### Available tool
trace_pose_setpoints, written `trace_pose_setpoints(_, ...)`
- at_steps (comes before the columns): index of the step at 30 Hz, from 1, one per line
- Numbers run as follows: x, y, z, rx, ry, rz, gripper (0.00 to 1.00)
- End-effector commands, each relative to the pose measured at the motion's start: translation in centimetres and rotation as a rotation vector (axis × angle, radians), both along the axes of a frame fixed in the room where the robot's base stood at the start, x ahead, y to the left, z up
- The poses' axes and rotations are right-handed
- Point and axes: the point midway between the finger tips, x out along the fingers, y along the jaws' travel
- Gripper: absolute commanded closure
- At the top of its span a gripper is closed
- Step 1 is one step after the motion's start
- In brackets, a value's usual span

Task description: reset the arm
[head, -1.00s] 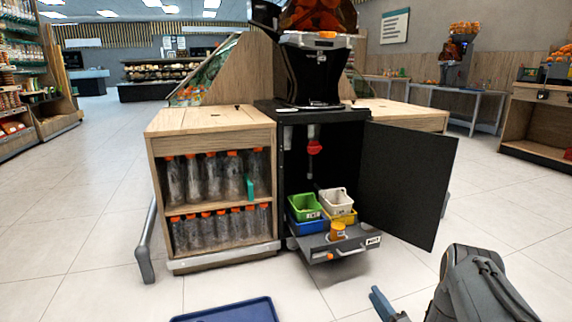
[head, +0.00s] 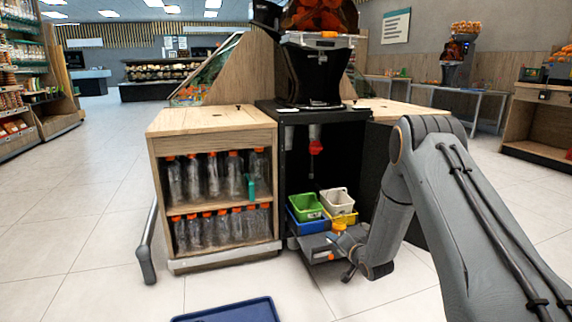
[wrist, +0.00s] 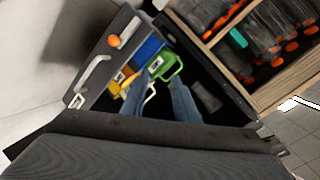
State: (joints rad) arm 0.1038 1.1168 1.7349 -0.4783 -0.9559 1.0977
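My gripper shows in the wrist view (wrist: 157,84) as two blue-grey fingers held apart, with no object between them. They overlap the view of the bins in the pulled-out drawer, and I cannot tell their height above them. In the head view my arm reaches in from the right and bends down in front of the black cabinet. Its end is by the drawer (head: 318,243), and the fingers are hard to make out there. A green bin (head: 306,208), a white bin (head: 337,203), a blue bin (head: 305,227) and a yellow bin (head: 347,218) sit in the drawer.
A black juicer (head: 314,75) stands on the cabinet. A wooden shelf (head: 212,121) with several orange-capped bottles is on the left. The cabinet door is open at the right, largely behind my arm. A blue tray (head: 236,310) lies in front. The floor at left is clear.

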Motion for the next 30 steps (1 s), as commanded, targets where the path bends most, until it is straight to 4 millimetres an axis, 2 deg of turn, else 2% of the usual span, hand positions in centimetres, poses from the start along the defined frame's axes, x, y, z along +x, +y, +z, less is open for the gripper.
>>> trace_pose_setpoints(1,0.0,1.8,2.1,-0.048,0.017,0.018,0.72)
trace_pose_setpoints(5,-1.3,5.3,5.7,-0.175,0.082,0.054,0.72)
trace_pose_setpoints(8,-3.1,8.0,8.4,-0.266,0.135,0.089,0.72)
trace_pose_setpoints(14,-8.7,12.9,13.5,-0.429,0.243,0.182,0.72)
trace_pose_setpoints(17,-12.5,15.0,15.7,-0.501,0.298,0.241,0.72)
trace_pose_setpoints(23,-21.6,18.6,19.6,-0.628,0.407,0.387,0.72)
trace_pose_setpoints(29,-32.3,20.7,22.7,-0.732,0.509,0.57,0.72)
trace_pose_setpoints(30,-34.6,20.9,23.2,-0.75,0.529,0.611,0.72)
